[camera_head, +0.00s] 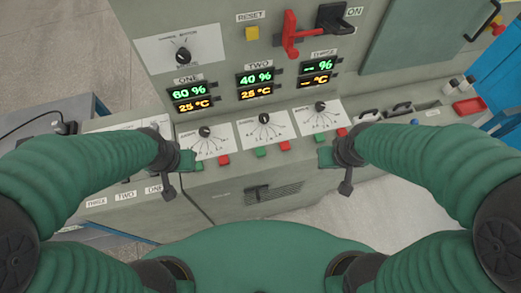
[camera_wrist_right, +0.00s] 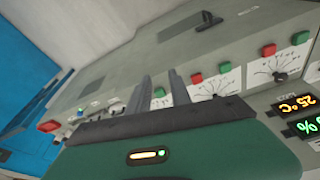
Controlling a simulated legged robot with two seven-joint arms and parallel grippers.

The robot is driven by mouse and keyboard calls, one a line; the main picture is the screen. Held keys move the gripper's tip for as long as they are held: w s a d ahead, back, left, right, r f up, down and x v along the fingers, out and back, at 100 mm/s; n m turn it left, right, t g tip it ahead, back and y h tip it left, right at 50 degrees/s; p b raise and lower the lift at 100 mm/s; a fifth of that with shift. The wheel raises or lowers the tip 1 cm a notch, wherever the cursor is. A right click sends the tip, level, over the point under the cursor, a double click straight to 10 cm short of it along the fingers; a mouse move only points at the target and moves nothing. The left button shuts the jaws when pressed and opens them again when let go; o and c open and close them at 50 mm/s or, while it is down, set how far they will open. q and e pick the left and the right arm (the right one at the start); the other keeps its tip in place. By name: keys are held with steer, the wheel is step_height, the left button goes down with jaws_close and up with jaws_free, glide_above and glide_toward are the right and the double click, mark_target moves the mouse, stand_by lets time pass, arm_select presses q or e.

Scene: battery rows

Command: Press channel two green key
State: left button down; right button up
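The channel two panel (camera_head: 263,130) sits in the middle of the console under the label TWO, with a dial. Its green key (camera_head: 261,152) is below the panel at the left, and a red key (camera_head: 285,146) is to its right. My left gripper (camera_head: 171,192) is left of the channel two keys, in front of the channel one panel. My right gripper (camera_head: 346,188) is to their right and nearer to me, apart from the console. In the right wrist view its two fingers (camera_wrist_right: 160,84) stand apart with nothing between them. The left fingers' gap cannot be made out.
The channel one panel (camera_head: 205,141) and channel three panel (camera_head: 319,116) flank channel two. Displays (camera_head: 255,78) are above. A red lever (camera_head: 291,35), a yellow reset button (camera_head: 252,33) and a black handle (camera_head: 334,17) stand higher up.

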jaws_close()
stand_by(1.4)
